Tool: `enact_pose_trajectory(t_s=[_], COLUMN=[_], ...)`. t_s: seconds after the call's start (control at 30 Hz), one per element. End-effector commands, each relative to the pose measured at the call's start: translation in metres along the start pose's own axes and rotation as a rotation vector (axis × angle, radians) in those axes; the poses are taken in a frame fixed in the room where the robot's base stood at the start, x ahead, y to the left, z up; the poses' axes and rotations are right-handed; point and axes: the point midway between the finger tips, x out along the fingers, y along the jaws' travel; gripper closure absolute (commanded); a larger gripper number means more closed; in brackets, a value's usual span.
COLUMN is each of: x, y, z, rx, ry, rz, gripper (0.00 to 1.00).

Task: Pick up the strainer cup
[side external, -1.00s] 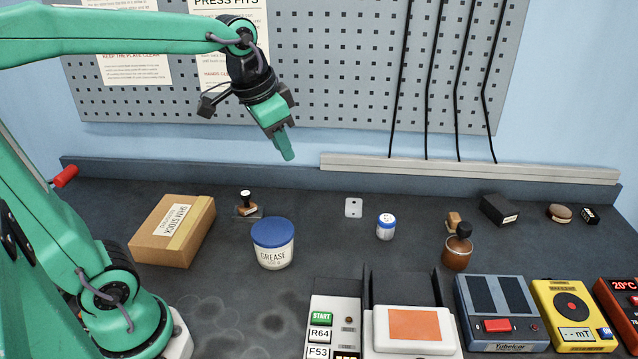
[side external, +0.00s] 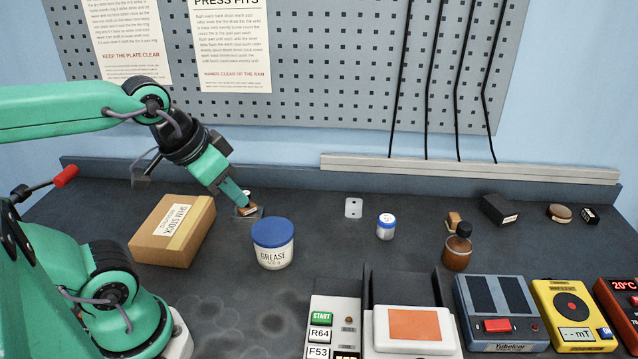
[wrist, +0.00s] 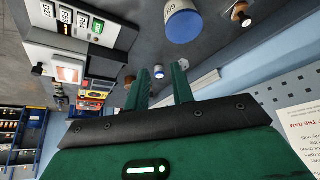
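I cannot pick out a strainer cup in either view. My gripper (side external: 242,202) points down and to the right, in front of a small wooden stamp-like piece with a dark base (side external: 258,213). The fingers hide part of that piece, and I cannot tell whether they touch it. In the wrist view the two green fingers of my gripper (wrist: 161,68) stand apart with nothing held between them. A small white jar with a blue lid (side external: 386,227) stands at mid bench; it also shows in the wrist view beyond the fingers (wrist: 159,72).
A grease tub (side external: 272,248) stands right of and nearer than my gripper. A cardboard box (side external: 172,232) lies to the left. A brown bottle (side external: 456,254) and several instruments, including a yellow meter (side external: 576,318), are at right.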

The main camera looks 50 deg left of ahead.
Motion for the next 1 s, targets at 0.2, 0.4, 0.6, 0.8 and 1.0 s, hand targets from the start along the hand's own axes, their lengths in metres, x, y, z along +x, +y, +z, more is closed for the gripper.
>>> enact_pose_trajectory(t_s=[0.2,0.4,0.6,0.8,1.0], x=[-0.0001,-0.0001,-0.0001,-0.0002,-0.0002], y=[-0.0001,-0.0001,-0.0001,-0.0001,-0.0001], z=[-0.0003,-0.0004,-0.0004,-0.0004,-0.0004], rx=[0.001,0.001,0.001,0.001,0.001], ry=[0.0,0.0,0.0,0.0,0.0], rz=[0.0,0.0,0.0,0.0,0.0], gripper=[0.76,0.76,0.5,0.17,0.17])
